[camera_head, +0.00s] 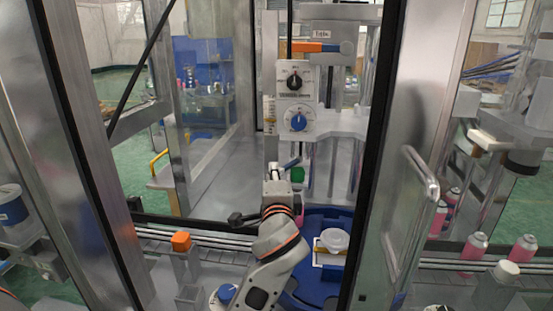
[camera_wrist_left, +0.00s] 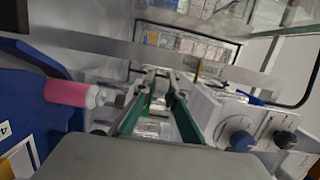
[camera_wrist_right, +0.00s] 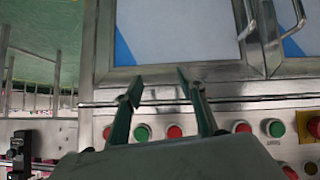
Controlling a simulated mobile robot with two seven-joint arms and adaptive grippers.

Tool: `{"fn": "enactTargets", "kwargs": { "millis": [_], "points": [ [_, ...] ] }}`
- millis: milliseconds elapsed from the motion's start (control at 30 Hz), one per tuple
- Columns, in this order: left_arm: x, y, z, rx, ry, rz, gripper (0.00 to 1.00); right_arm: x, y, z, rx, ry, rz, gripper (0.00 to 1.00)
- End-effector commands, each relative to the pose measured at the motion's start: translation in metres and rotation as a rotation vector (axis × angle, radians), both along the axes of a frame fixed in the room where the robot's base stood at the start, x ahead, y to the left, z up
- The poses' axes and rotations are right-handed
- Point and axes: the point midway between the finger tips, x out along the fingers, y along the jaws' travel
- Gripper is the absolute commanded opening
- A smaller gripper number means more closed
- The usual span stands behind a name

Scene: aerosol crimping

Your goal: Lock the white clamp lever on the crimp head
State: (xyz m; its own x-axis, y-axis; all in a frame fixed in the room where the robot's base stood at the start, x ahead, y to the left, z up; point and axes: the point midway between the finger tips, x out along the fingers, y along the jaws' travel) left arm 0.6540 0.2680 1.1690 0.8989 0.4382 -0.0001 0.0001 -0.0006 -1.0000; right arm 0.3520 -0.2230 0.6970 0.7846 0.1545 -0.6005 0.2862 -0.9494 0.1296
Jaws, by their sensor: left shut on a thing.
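The crimp head (camera_head: 297,100) stands behind the open enclosure frame, with a black knob and a blue knob; the knobs also show in the left wrist view (camera_wrist_left: 240,140). My left gripper (camera_head: 283,172) reaches in below the knobs. In the left wrist view its green-lined fingers (camera_wrist_left: 163,82) are close together, shut on what seems to be the white clamp lever. The lever is mostly hidden by the fingers, and its angle cannot be told. My right gripper (camera_wrist_right: 157,82) is open and empty in front of a metal cabinet.
A blue holder (camera_head: 325,222) carries a white cup (camera_head: 334,240). An orange handle (camera_head: 310,47) is above the knobs. The steel door (camera_head: 415,150) stands right; red and green buttons (camera_wrist_right: 175,132) line the cabinet.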

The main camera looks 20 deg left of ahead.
Motion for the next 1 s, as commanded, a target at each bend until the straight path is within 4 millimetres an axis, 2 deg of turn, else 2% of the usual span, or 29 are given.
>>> {"fn": "enactTargets", "kwargs": {
  "millis": [233,600,1000],
  "points": [
    [0.0,-0.006,-0.001,-0.002,0.002,-0.005,0.0,0.0,0.001,0.0,0.003,0.0,-0.002,0.4],
    [-0.003,-0.027,-0.001,-0.002,0.001,-0.005,0.0,0.001,0.002,-0.001,0.006,-0.001,-0.004,0.4],
    [-0.003,-0.03,-0.001,-0.002,0.001,-0.005,0.0,0.001,0.002,-0.001,0.005,-0.001,-0.003,0.4]
  ]
}}
